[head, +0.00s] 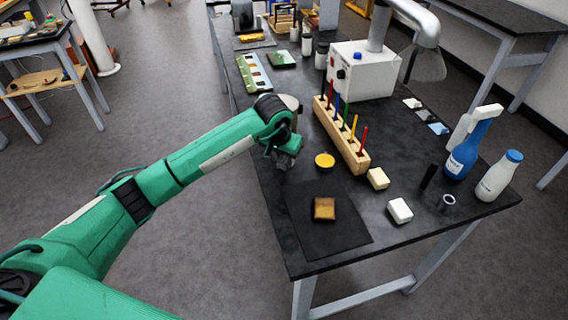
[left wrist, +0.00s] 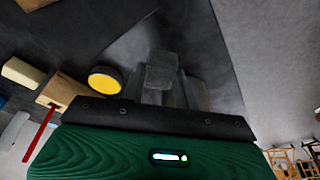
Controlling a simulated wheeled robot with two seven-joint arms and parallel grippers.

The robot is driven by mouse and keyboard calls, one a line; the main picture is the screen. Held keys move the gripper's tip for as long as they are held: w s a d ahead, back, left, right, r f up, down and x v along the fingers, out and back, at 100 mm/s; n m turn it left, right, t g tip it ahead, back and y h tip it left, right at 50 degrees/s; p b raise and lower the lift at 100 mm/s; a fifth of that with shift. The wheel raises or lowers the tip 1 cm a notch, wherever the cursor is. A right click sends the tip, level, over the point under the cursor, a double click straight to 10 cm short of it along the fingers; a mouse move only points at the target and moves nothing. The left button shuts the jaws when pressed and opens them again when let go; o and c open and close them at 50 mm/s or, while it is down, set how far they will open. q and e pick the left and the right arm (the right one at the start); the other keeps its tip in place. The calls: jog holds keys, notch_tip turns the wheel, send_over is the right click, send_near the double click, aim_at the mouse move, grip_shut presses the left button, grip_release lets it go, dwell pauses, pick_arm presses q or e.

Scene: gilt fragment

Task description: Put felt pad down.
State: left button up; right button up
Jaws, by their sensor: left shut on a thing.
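My left gripper (head: 284,163) is above the left edge of the dark table, left of a round yellow-topped pot. In the left wrist view my left gripper (left wrist: 172,90) is shut on a small grey block, which looks like the felt pad (left wrist: 161,70). In the head view the pad is too small and dark to tell from the fingers. A black mat (head: 345,235) lies flat at the table's near end, with a brown-gold square fragment (head: 324,208) on it. The held pad is apart from the mat. My right gripper is not in view.
The yellow-topped pot (head: 324,160) stands beyond the mat. A wooden rack (head: 345,140) holds several coloured tools. A cream block (head: 378,178), a white block (head: 400,210), a blue bottle (head: 465,155) and a white bottle (head: 498,178) stand to the right. Bare mat surrounds the fragment.

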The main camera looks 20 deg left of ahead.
aim_at(283, 161)
pick_arm(q)
notch_tip(283, 161, down, 3)
jog(key=shift+s+f+p, duration=0.1)
jog(key=shift+f+p, duration=0.1)
jog(key=shift+p, duration=0.15)
jog(key=shift+f, duration=0.25)
jog(key=o, duration=0.9)
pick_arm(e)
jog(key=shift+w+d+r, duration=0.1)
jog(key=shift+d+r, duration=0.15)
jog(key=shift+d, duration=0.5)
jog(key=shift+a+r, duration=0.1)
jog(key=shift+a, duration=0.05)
